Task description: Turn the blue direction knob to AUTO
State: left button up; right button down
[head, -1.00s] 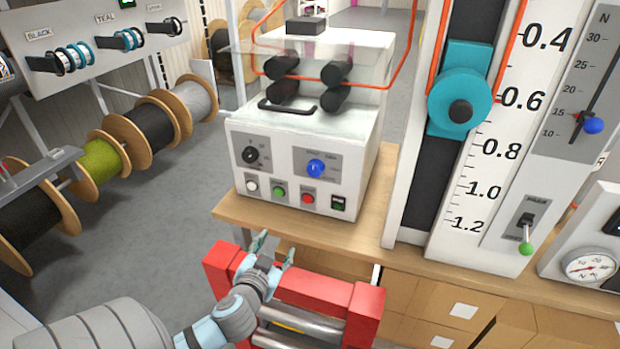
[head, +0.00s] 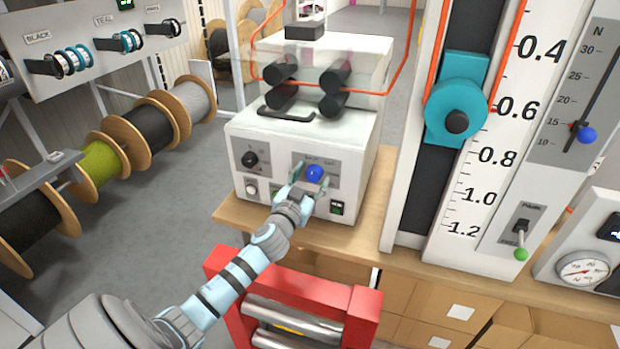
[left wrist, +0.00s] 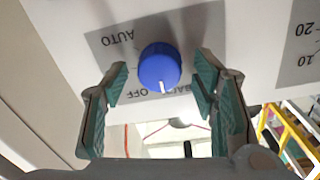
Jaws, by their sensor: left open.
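The blue direction knob (head: 314,173) is on a grey label plate (head: 329,167) on the front of the white machine. The left wrist view shows the knob (left wrist: 159,66) close up, the picture upside down. Its white pointer mark is at the lower edge, between the words OFF and BACK. The word AUTO (left wrist: 117,37) is at the upper left of that view, away from the pointer. My left gripper (head: 309,181) is open in front of the knob, one green-padded finger on each side. In the left wrist view gaps show between both fingers and the knob. My right gripper is not in view.
A black knob (head: 249,159) and a white button (head: 251,190) are left of my gripper; my gripper hides other buttons below. A red frame (head: 362,312) stands below my forearm. A tall scale (head: 489,155) is at the right.

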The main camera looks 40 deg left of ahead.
pick_arm(q)
jog(key=c, duration=1.2)
jog(key=shift+o, duration=0.2)
